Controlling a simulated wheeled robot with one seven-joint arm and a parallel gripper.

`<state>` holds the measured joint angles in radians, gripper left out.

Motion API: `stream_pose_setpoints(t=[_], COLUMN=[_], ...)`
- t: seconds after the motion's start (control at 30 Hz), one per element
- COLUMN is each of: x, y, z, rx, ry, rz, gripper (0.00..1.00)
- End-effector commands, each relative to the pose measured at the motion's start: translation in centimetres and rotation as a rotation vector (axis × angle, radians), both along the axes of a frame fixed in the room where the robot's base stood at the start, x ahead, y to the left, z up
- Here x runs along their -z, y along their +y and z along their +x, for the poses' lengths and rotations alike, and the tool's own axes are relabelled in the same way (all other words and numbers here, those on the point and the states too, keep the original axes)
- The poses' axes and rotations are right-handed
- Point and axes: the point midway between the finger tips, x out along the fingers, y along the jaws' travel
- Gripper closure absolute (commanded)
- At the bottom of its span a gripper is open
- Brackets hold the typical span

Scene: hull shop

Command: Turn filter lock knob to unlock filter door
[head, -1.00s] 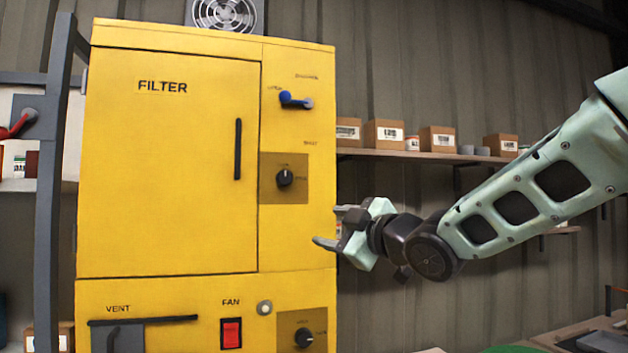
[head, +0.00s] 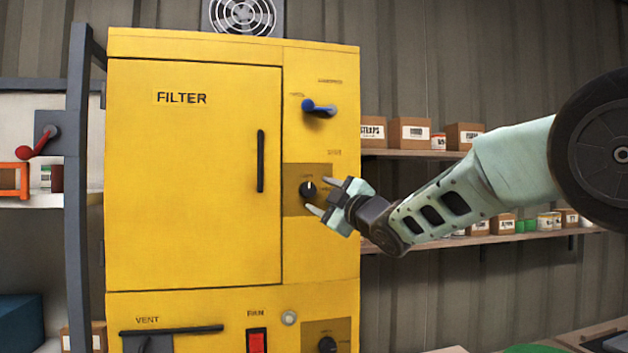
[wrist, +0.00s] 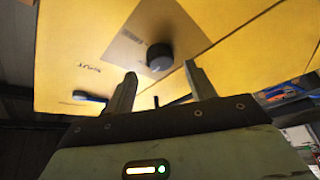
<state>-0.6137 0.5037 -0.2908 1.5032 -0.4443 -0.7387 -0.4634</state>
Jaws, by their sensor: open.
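The yellow filter cabinet has a closed door (head: 190,220) marked FILTER, with a black vertical handle (head: 261,161). Right of the door, a round black knob (head: 306,190) sits on a brown plate, its white pointer mark upright. The knob also shows in the wrist view (wrist: 160,57), just beyond the fingertips. My gripper (head: 321,195) is open and empty, its two fingers extending toward the knob from the right. In the wrist view my gripper (wrist: 161,88) has its fingers spread on either side of the knob's line, and the knob appears apart from them.
A blue lever (head: 318,107) is above the knob. A second black knob (head: 327,345), a red fan switch (head: 257,340) and a vent slide (head: 172,330) are below. Shelves with boxes (head: 411,132) stand behind my arm on the right.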

Motion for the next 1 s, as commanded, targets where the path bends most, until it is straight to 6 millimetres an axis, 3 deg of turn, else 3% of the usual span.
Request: stream_pose_setpoints(t=[0.23,0.63,0.67,0.8,1.0], x=[-0.8,-0.8,-0.8,-0.8,-0.7], y=[1.9,2.4,2.4,2.4,2.4], z=[2.4,2.9,2.9,2.9,2.9], rx=[0.001,0.000,0.000,0.000,0.000], ry=[0.000,0.001,0.001,0.000,0.002], rz=[-0.002,0.001,0.001,0.000,0.004], gripper=[0.45,0.45,0.48,0.87,0.89])
